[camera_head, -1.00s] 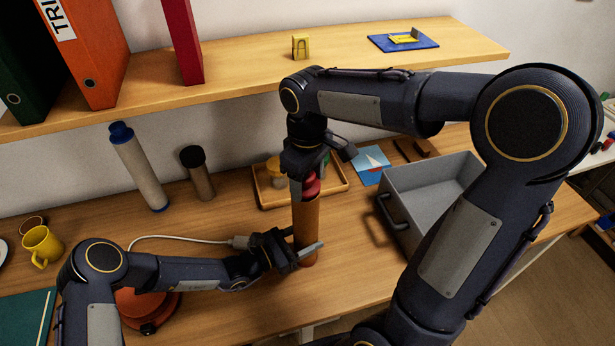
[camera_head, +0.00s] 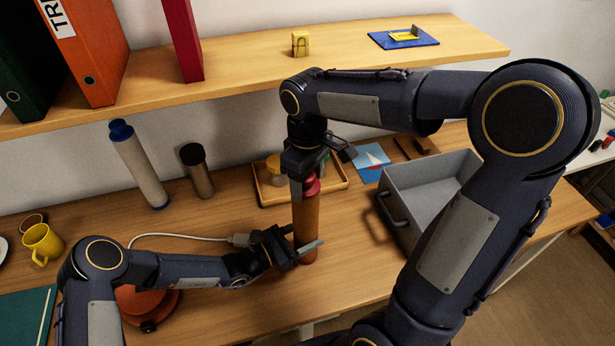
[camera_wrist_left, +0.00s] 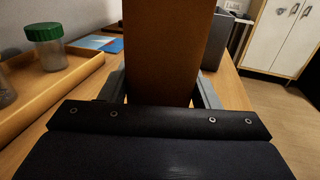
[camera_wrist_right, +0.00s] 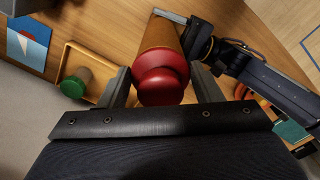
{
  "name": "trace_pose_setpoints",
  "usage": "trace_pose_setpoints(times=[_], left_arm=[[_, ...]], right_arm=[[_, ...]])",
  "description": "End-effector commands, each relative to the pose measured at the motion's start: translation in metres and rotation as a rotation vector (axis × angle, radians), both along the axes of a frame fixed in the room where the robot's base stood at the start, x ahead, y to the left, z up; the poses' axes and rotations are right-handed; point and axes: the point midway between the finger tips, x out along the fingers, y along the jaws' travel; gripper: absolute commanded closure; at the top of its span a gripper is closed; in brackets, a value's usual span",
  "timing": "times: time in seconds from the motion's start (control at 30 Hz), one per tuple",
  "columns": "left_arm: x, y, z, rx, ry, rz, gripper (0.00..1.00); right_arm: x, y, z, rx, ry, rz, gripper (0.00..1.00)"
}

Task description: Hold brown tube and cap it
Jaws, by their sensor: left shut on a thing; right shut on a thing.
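The brown tube (camera_head: 306,225) stands upright on the desk. My left gripper (camera_head: 308,250) is shut on its lower part; the tube also fills the middle of the left wrist view (camera_wrist_left: 165,45). My right gripper (camera_head: 303,185) points down above the tube, shut on the red cap (camera_head: 312,187). In the right wrist view the red cap (camera_wrist_right: 163,80) sits between the fingers, at the tube's top end (camera_wrist_right: 160,35). The cap appears to touch the tube's top; whether it is fully seated is hidden.
A wooden tray (camera_head: 335,185) with jars stands behind the tube. A grey bin (camera_head: 400,220) is to the right. Two other tubes, white (camera_head: 140,170) and brown with a black cap (camera_head: 200,175), stand at back left. A shelf (camera_head: 250,75) runs above.

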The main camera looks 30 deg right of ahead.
Motion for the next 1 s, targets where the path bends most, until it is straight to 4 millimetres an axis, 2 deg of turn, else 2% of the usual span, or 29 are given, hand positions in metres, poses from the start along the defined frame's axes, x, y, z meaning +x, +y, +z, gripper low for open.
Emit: trace_pose_setpoints(times=[1.0], left_arm=[[-0.0001,-0.0001,0.0003,-0.001,0.000,0.000,0.66]], right_arm=[[-0.0001,-0.0002,-0.0059,0.000,0.001,0.000,0.63]])
